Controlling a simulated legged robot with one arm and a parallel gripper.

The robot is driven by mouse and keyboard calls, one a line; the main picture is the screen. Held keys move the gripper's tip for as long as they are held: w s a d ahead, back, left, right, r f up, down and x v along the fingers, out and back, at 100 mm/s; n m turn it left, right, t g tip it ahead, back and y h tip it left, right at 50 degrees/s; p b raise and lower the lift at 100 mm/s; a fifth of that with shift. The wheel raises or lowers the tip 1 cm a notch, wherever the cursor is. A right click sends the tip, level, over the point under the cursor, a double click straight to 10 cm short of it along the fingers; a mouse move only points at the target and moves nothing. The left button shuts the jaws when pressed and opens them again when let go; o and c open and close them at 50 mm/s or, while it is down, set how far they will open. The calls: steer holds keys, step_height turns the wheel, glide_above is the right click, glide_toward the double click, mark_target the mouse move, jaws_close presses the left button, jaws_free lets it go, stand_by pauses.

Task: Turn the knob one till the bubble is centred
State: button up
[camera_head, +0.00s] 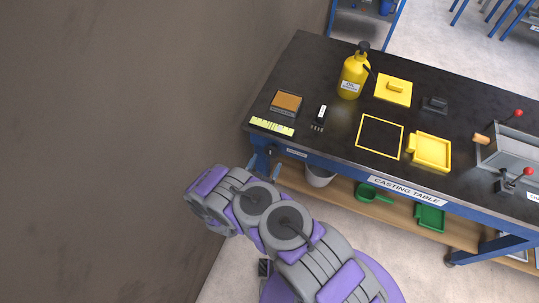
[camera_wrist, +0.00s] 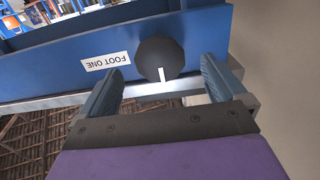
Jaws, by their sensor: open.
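Knob one is a dark round knob (camera_wrist: 163,56) with a white mark pointing down in the wrist view. It sits on the blue table frame beside an upside-down "FOOT ONE" label (camera_wrist: 106,61). My gripper (camera_wrist: 160,68) is open, one finger on each side of the knob, with visible gaps between. How deep the fingertips reach over it I cannot tell. In the head view my gripper (camera_head: 263,167) is at the table's near left corner, just below the small dark knob (camera_head: 270,152). A yellow-green level (camera_head: 272,127) lies on the tabletop above; its bubble is too small to read.
The black casting table (camera_head: 335,135) holds a brown block (camera_head: 286,102), a yellow bottle (camera_head: 353,72), yellow frames and a grey metal box (camera_head: 510,150). A lower shelf (camera_head: 345,190) carries a bucket and green containers. A brown wall (camera_head: 120,100) stands left.

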mark_target(270, 155)
steer(key=x, duration=0.2)
steer(key=b+x, duration=0.1)
steer(key=x, duration=0.1)
steer(key=shift+w+d, duration=0.15)
steer(key=shift+d, duration=0.3)
steer(key=shift+w, duration=0.3)
steer(key=shift+w+a, duration=0.4)
steer(key=shift+a, duration=0.05)
steer(key=shift+d, duration=0.55)
steer(key=c, duration=0.3)
steer(key=shift+a, duration=0.3)
steer(key=c, duration=0.6)
steer(key=shift+c, duration=0.2)
